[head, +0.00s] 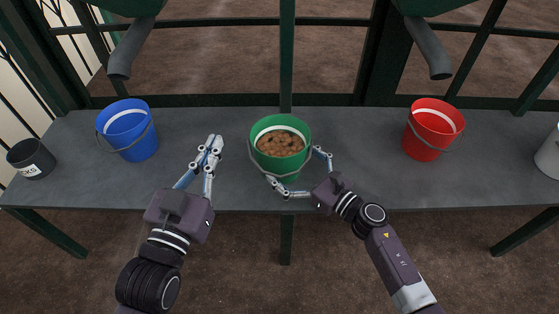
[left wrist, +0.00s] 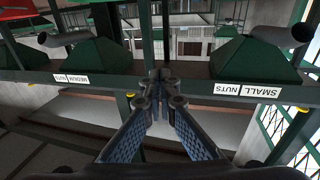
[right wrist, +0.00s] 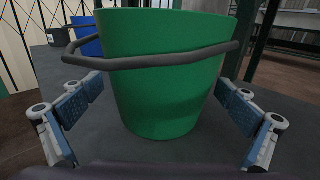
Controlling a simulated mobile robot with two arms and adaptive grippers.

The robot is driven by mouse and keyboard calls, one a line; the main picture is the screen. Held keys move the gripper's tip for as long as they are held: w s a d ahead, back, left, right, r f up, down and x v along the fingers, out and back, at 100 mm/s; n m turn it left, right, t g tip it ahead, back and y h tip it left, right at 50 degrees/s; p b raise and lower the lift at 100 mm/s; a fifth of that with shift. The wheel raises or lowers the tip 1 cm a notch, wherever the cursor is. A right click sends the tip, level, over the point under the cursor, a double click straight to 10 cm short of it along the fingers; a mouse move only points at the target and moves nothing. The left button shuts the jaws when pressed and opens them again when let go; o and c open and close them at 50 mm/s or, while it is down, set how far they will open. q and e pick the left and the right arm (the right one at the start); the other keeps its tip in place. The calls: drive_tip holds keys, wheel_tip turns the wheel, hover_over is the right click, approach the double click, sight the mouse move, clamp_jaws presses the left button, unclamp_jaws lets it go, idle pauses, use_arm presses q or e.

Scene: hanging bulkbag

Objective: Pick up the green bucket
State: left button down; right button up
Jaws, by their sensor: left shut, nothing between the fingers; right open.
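The green bucket (head: 296,130) stands upright on the grey table in the middle of the head view, filled with brown contents. Its dark handle hangs down on the near side. My right gripper (head: 304,173) is open at the bucket's near right side. In the right wrist view the green bucket (right wrist: 168,90) stands between the two spread fingers, with the handle across its front. I see a gap between each finger and the bucket wall. My left gripper (head: 213,142) is shut and empty, left of the green bucket. In the left wrist view its fingertips (left wrist: 160,85) meet.
A blue bucket (head: 134,139) and a dark grey container (head: 30,159) stand on the table (head: 350,155) at left. A red bucket (head: 431,136) stands at right, with a whitish container (head: 549,155) at the right edge. Pipes (head: 131,49) hang above, and posts rise behind the table.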

sight(280, 154)
use_arm(q)
drive_tip(key=shift+s+d+r+t, duration=0.15)
drive_tip(key=shift+r+t, duration=0.65)
drive_tip(key=shift+r, duration=0.7)
use_arm(e)
drive_tip(key=shift+x, duration=1.75)
drive_tip(key=shift+f, duration=0.1)
drive_tip(key=c, duration=1.2)
drive_tip(key=shift+c, duration=1.2)
